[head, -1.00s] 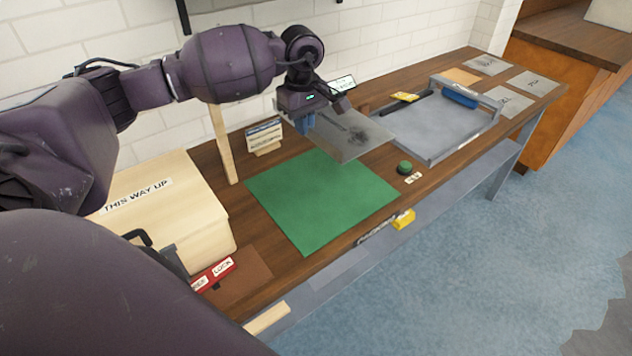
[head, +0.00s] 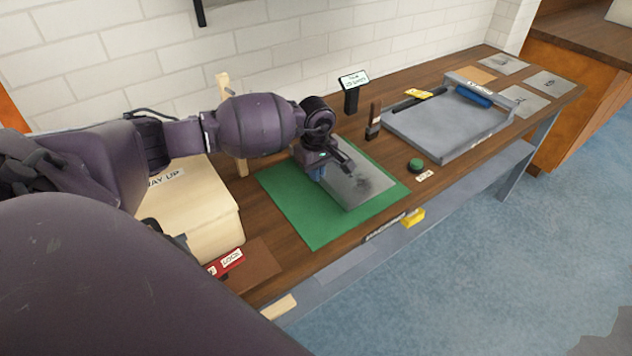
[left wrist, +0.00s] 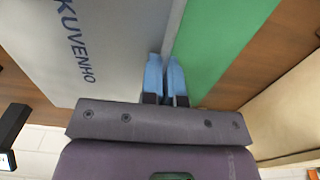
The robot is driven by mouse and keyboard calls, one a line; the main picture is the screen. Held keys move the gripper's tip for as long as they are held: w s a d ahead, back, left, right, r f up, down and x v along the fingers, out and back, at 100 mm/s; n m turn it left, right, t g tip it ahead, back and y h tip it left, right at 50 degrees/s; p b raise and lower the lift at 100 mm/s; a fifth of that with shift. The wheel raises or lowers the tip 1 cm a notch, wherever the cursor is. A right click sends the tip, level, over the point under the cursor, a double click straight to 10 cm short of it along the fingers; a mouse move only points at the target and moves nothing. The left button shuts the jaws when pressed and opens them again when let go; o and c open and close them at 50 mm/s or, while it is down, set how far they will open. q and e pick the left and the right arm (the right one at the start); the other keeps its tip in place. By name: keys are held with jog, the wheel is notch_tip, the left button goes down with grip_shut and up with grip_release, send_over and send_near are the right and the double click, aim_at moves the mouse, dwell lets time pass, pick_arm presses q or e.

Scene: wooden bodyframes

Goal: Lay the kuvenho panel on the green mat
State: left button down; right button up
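The kuvenho panel (head: 362,186) is a thin grey plate with a dark smudge. In the left wrist view the panel (left wrist: 85,45) shows blue KUVENHO lettering. My left gripper (head: 318,172) is at the panel's left edge; in the left wrist view its blue fingers (left wrist: 166,78) are close together on that edge. The panel is over the green mat (head: 305,225), low and roughly flat; I cannot tell whether it touches. The mat also shows beside the panel in the left wrist view (left wrist: 215,40). My right gripper is not in view.
A pale wooden box (head: 195,205) stands left of the mat. A grey frame fixture (head: 440,125) with a blue roller is at the right. A green button (head: 416,165), a small sign (head: 353,82) and a dark upright block (head: 374,120) stand nearby. Grey plates lie at the far right.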

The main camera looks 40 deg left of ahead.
aim_at(316, 190)
pick_arm(q)
notch_tip(316, 190, down, 4)
jog(key=shift+r, duration=0.25)
jog(key=shift+f, duration=0.25)
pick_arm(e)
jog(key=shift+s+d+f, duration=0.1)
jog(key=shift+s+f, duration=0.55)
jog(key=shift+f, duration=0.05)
